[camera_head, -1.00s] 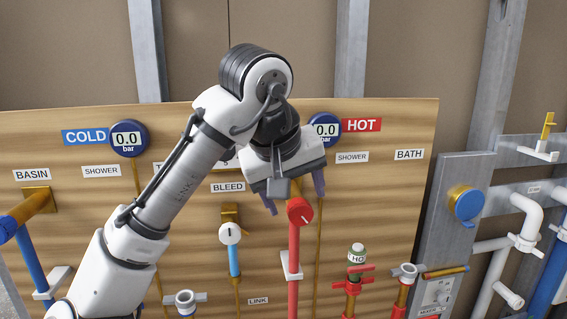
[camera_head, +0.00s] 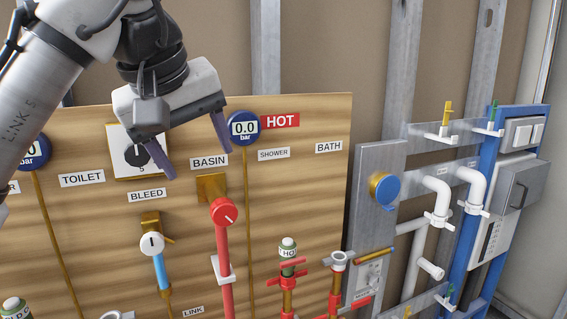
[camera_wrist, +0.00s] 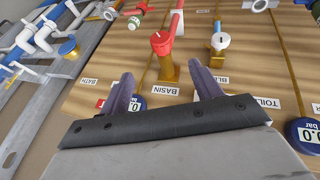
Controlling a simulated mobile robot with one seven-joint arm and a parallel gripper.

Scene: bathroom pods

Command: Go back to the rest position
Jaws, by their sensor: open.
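My gripper (camera_head: 194,152) is open and empty in front of the upper part of the wooden board (camera_head: 310,190). In the head view its two purple-grey fingers point down, apart, on either side of the BASIN label (camera_head: 209,161). The red knob (camera_head: 224,212) on its red pipe stands below the fingers, apart from them. In the wrist view the open fingers (camera_wrist: 163,92) reach toward the board, and the red knob (camera_wrist: 161,43) is beyond them. My arm comes in from the upper left.
A white knob on a blue pipe (camera_head: 152,244) is at the lower left. The hot gauge (camera_head: 244,128) is right of the gripper. A grey panel with a blue cap (camera_head: 384,189) and white pipes (camera_head: 438,200) stand further right. Open room lies above the board.

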